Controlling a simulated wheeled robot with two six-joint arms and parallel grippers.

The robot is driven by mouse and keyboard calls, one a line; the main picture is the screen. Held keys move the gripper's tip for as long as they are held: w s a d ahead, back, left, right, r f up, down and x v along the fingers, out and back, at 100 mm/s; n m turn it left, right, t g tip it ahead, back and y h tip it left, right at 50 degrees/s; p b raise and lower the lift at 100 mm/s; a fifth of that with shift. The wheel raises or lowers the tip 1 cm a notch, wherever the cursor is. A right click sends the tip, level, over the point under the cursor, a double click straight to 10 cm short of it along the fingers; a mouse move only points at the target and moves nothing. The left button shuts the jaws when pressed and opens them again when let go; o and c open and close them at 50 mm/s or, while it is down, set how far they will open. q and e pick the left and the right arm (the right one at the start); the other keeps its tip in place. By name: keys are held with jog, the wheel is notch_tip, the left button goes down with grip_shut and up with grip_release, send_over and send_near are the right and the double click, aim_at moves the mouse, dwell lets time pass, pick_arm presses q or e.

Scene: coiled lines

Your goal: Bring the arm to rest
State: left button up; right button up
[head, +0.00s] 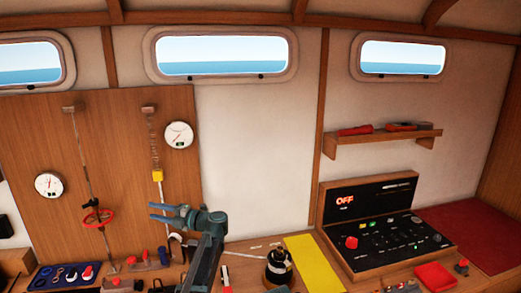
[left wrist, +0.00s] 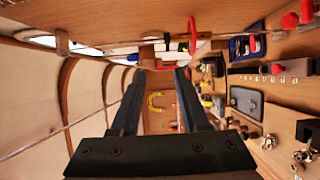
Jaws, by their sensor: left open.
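My left gripper (head: 153,212) is in the lower middle of the head view, its fingers pointing left in front of the wooden wall panel (head: 60,130). It is open, with nothing between its fingers. In the left wrist view my left gripper (left wrist: 157,72) shows two dark fingers spread apart, with a gap between them. The arm rises from the bottom edge of the head view. My right gripper is not in view.
Left of the gripper, a line with a red ring (head: 98,217) hangs on the panel; another line carries a yellow block (head: 157,175). Below stand a blue tray (head: 65,274) and a black-topped pot (head: 278,267). A control console (head: 350,215) reads OFF at right.

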pick_arm(q)
jog(key=w+d+r+m+t+h, duration=0.2)
jog(key=w+d+m+t+h, duration=0.15)
jog(key=m+t, duration=0.3)
jog(key=w+d+r+m+t+h, duration=0.3)
jog(key=d+m+t, duration=0.2)
jog(key=m+t, duration=0.15)
jog(key=s+d+f+m+h, duration=0.3)
jog(key=d+f+m+h, duration=0.5)
jog(key=d+m+h, duration=0.5)
jog(key=s+d+f+m+g+h, duration=0.2)
jog(key=s+f+m+g, duration=0.55)
jog(key=s+f, duration=0.65)
jog(key=s+a+f+g+y, duration=0.1)
jog(key=s+a+f+g, duration=0.15)
jog(key=s, duration=0.35)
jog(key=s+a+f+g+y, duration=0.1)
jog(key=s+g, duration=0.2)
jog(key=s, duration=0.2)
jog(key=s+a+f+g+y, duration=0.1)
jog(key=s+a+f+g, duration=0.15)
jog(key=s, duration=0.35)
jog(key=s+d+m+g+y, duration=0.2)
jog(key=s+d, duration=0.4)
jog(key=d, duration=0.5)
jog(key=shift+m, duration=0.85)
